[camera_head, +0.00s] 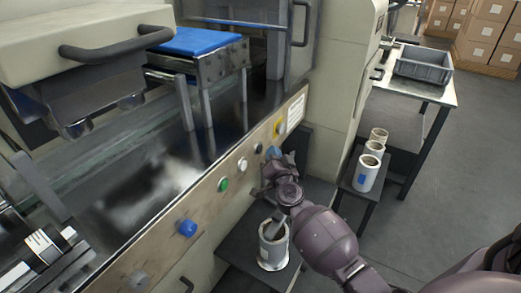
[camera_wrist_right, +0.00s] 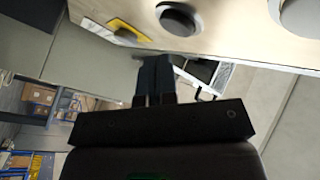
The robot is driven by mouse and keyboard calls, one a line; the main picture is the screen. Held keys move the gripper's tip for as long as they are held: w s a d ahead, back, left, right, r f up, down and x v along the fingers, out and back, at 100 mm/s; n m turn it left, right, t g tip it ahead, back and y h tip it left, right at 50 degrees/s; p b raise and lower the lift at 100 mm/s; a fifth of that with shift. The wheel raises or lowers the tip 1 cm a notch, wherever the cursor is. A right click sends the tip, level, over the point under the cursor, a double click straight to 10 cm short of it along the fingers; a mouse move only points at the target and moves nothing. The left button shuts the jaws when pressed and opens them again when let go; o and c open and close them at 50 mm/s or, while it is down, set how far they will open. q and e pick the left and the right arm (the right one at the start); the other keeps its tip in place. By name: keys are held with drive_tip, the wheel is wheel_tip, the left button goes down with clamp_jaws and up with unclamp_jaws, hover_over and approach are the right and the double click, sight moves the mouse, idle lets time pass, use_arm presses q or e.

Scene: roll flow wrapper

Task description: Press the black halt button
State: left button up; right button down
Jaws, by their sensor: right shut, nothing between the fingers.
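The black halt button (camera_head: 257,147) sits on the machine's front panel (camera_head: 150,262), between the white button (camera_head: 243,163) and the yellow part (camera_head: 279,127). In the right wrist view, the dark round button (camera_wrist_right: 178,19) shows just above and right of my fingertips. My right gripper (camera_head: 273,153) is near the panel, a little right of and below the black button in the head view. Its fingers (camera_wrist_right: 155,62) are together, with nothing between them. The fingertips and button look apart; the exact depth gap is unclear. My left gripper is not in view.
A green button (camera_head: 223,185) and a blue button (camera_head: 187,228) lie further along the panel. A white roll (camera_head: 273,246) stands on a low dark stand below my right arm. More rolls (camera_head: 367,173) and a table with a grey crate (camera_head: 424,66) stand at right.

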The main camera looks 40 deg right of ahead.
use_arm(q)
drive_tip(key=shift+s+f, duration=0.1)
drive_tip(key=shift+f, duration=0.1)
use_arm(e)
drive_tip(key=shift+w+a, duration=0.1)
drive_tip(key=shift+w, duration=0.15)
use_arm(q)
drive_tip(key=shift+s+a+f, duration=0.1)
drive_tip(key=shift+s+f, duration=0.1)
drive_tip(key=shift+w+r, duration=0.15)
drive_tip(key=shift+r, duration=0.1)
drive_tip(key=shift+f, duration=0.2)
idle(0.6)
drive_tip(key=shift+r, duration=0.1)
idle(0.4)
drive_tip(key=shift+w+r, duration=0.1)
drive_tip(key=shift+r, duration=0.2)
use_arm(e)
drive_tip(key=shift+w+a, duration=0.15)
drive_tip(key=shift+w, duration=0.25)
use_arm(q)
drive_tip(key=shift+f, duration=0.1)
use_arm(e)
drive_tip(key=shift+w, duration=0.15)
